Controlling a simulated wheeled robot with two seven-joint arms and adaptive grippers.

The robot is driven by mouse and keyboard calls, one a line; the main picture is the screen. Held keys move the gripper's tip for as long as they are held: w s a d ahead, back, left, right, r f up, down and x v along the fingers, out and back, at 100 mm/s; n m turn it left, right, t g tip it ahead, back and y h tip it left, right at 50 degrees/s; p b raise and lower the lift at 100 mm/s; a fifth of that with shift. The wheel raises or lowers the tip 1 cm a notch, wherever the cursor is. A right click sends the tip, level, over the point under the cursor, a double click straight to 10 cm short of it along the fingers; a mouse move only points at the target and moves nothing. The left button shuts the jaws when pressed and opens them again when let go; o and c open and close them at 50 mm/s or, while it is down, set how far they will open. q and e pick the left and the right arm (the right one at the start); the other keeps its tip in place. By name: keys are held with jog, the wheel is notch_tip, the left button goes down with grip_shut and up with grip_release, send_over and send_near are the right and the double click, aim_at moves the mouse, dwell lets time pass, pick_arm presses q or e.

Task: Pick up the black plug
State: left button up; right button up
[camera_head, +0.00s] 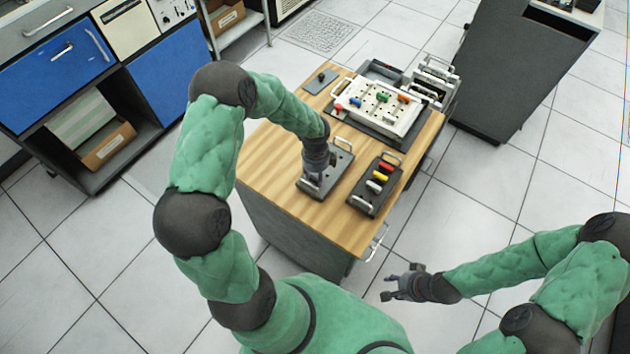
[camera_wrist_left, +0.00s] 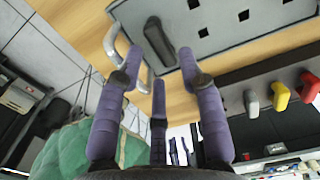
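The black plug (camera_wrist_left: 159,41) stands in a grey holder (camera_wrist_left: 215,22) with several square holes, next to the holder's metal handle, in the left wrist view. In the head view the holder (camera_head: 340,164) lies on the wooden table top, and my left gripper hides the plug. My left gripper (camera_head: 316,178) is low over the holder's near end. In the left wrist view its purple fingers (camera_wrist_left: 156,72) are spread and empty, with the plug just beyond their tips. My right gripper (camera_head: 398,284) is open and empty, off the table's near right side.
A second dark holder (camera_head: 359,203) with red, yellow and pale plugs lies close to the right. A white board (camera_head: 375,108) with coloured plugs sits at the back, beside a small dark plate (camera_head: 320,81) with a black knob. Bare wood (camera_head: 275,165) lies left of the left gripper.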

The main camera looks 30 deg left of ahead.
pick_arm(q)
notch_tip(320, 180, down, 4)
jog(key=shift+a+f+b, duration=0.1)
jog(key=shift+a+b, duration=0.05)
jog(key=shift+b, duration=0.2)
jog(key=c, duration=0.7)
jog(key=shift+r, duration=0.2)
notch_tip(320, 180, up, 10)
jog(key=p, duration=0.2)
notch_tip(320, 180, up, 5)
jog(key=p, duration=0.4)
send_over(315, 180)
